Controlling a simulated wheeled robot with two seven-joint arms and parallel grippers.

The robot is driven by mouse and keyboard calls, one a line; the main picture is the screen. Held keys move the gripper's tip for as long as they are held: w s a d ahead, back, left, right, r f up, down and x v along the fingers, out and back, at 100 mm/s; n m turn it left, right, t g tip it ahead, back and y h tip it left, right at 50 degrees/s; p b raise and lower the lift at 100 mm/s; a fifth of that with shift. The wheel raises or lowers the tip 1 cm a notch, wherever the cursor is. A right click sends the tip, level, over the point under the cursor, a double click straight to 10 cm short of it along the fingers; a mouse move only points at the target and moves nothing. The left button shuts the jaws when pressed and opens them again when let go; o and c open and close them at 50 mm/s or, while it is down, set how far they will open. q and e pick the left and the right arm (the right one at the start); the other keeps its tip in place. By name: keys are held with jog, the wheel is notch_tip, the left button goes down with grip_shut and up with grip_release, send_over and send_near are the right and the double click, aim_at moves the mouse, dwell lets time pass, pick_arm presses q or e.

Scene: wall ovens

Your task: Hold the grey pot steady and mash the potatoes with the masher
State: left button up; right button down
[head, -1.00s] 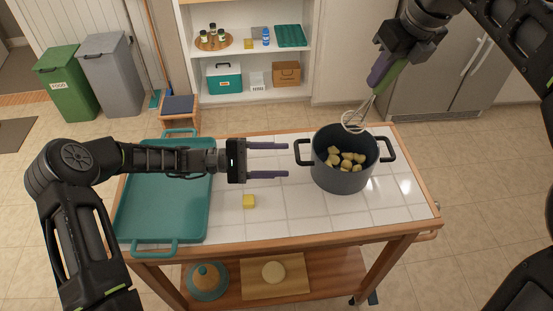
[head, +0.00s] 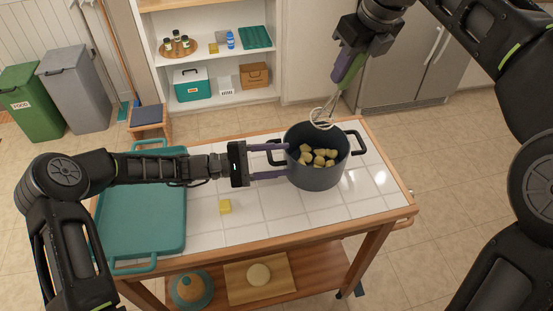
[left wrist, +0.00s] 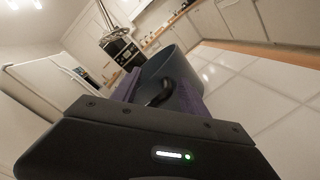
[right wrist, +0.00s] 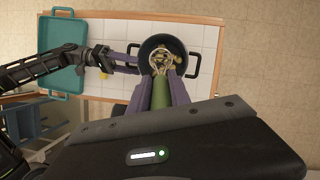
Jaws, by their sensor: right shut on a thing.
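The grey pot (head: 318,175) stands on the tiled cart top with several potato chunks (head: 312,157) inside. My left gripper (head: 287,160) is open, its two purple fingers on either side of the pot's left black handle (head: 274,152). In the left wrist view the handle (left wrist: 160,96) lies between the fingers, which look apart from it. My right gripper (head: 344,68) is shut on the green handle of the masher (head: 346,72). The masher's wire head (head: 323,117) hangs above the pot's far rim; the right wrist view shows the wire head (right wrist: 160,60) over the pot opening.
A teal tray (head: 140,215) covers the cart's left side. A small yellow block (head: 225,206) lies on the tiles in front of my left gripper. The tiles right of the pot are clear. A shelf unit (head: 215,55) and a fridge (head: 400,65) stand behind.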

pick_arm(q)
jog(key=shift+f, duration=0.1)
jog(key=c, duration=1)
jog(key=shift+s+f, duration=0.1)
grip_shut()
